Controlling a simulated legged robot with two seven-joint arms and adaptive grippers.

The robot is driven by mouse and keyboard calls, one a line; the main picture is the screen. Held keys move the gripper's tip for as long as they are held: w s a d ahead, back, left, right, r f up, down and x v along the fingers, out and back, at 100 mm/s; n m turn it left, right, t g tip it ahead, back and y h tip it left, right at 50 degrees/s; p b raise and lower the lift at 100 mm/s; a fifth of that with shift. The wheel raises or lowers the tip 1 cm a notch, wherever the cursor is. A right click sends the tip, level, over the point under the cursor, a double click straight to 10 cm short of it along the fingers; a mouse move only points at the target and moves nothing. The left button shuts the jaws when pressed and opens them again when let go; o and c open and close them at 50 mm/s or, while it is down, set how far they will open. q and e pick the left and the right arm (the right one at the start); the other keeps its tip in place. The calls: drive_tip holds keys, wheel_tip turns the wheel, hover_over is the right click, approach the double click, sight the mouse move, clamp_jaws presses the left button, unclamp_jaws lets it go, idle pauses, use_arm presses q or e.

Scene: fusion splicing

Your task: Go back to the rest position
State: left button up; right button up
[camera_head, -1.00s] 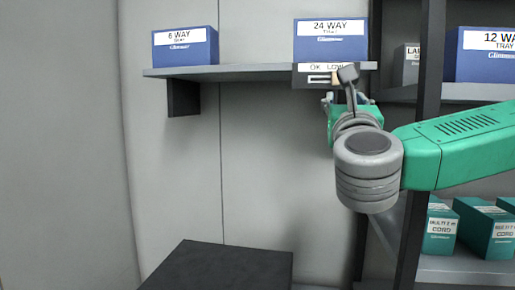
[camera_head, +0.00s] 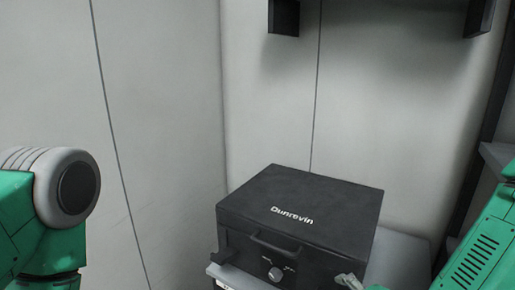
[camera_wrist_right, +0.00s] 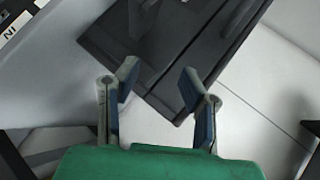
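My right arm comes in at the lower right of the head view. Part of its gripper (camera_head: 350,282) shows at the bottom edge, in front of the right side of a black Dunrevin box (camera_head: 325,205). In the right wrist view my right gripper (camera_wrist_right: 158,78) has its two fingers spread apart with nothing between them. A dark box-like surface (camera_wrist_right: 165,35) lies beyond the fingers. My left arm shows at the left edge of the head view, but its gripper is out of the picture.
The black box has a front handle and a knob (camera_head: 275,273), and stands on a grey surface (camera_head: 405,255). A wall shelf's dark brackets (camera_head: 284,17) hang above. A shelf edge (camera_head: 497,158) stands at the right. The wall area between is clear.

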drive_tip(key=s+d+f+n+g+b, duration=0.2)
drive_tip(key=s+f+n+g, duration=0.15)
drive_tip(key=s+f, duration=0.4)
drive_tip(key=s+d+f+n+g+b, duration=0.15)
drive_tip(key=s+f+n, duration=0.3)
drive_tip(key=f, duration=0.55)
drive_tip(key=s+d+f+n+g+h+b, duration=0.1)
drive_tip(key=s+d+f+n+g, duration=0.2)
drive_tip(key=s, duration=0.4)
drive_tip(key=s+d+f+n+g+h+b, duration=0.1)
drive_tip(key=s+d+f+n+g, duration=0.1)
drive_tip(key=s+f, duration=0.3)
drive_tip(key=shift+s+d+f+n+g, duration=0.15)
drive_tip(key=shift+s+d+n+g, duration=0.25)
drive_tip(key=shift+s+d, duration=0.4)
drive_tip(key=shift+a, duration=0.2)
